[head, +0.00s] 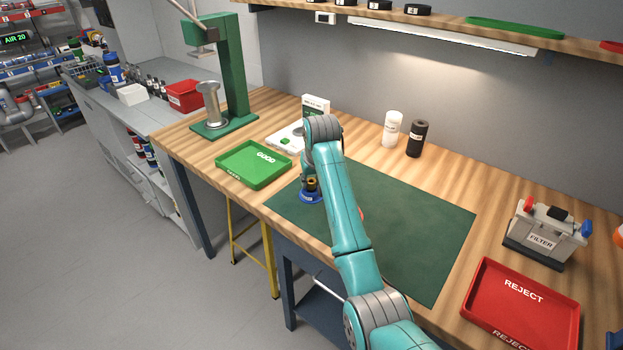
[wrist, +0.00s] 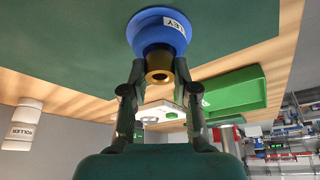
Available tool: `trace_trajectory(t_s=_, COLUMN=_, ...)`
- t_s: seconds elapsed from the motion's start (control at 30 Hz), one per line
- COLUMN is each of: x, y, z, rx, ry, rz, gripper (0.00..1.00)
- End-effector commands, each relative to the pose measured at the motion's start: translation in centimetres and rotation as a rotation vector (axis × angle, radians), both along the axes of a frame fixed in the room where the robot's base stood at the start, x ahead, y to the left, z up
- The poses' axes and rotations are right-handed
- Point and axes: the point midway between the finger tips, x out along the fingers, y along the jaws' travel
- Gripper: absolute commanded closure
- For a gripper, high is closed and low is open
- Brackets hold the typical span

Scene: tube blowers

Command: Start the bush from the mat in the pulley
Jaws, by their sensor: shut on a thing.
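The blue pulley (head: 311,197) stands on the dark green mat (head: 420,225) near its left end. In the wrist view the pulley (wrist: 158,32) is a flared blue body with a white label. The brass bush (wrist: 158,63) is upright between my fingertips; it also shows small in the head view (head: 311,183). My gripper (wrist: 159,72) is shut on the bush, directly over the pulley. The bush's far end meets or overlaps the pulley's middle; I cannot tell how deep it sits in the bore. My arm hides part of the mat.
A green GOOD tray (head: 254,165) lies left of the mat, with a green press (head: 235,80) behind it. A red REJECT tray (head: 521,305) and FILTER unit (head: 545,235) are at the right. White (head: 391,128) and black (head: 417,139) cylinders stand behind the mat.

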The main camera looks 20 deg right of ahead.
Motion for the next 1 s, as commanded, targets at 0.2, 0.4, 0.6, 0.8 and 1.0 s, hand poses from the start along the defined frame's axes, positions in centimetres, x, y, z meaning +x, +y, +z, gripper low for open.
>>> trace_trajectory(t_s=0.2, x=0.02, y=0.00, z=-0.46, rx=0.000, ry=-0.001, rz=0.000, gripper=1.00)
trace_trajectory(t_s=0.4, x=0.02, y=0.00, z=-0.87, rx=0.000, ry=-0.001, rz=0.000, gripper=1.00)
trace_trajectory(t_s=0.6, x=0.00, y=-0.01, z=-1.03, rx=0.000, ry=0.000, rz=0.000, gripper=0.42)
trace_trajectory(t_s=0.8, x=0.00, y=-0.02, z=-1.02, rx=0.000, ry=0.000, rz=0.000, gripper=0.42)
trace_trajectory(t_s=1.0, x=-0.14, y=-0.01, z=-0.55, rx=0.000, ry=-0.001, rz=0.000, gripper=0.42)
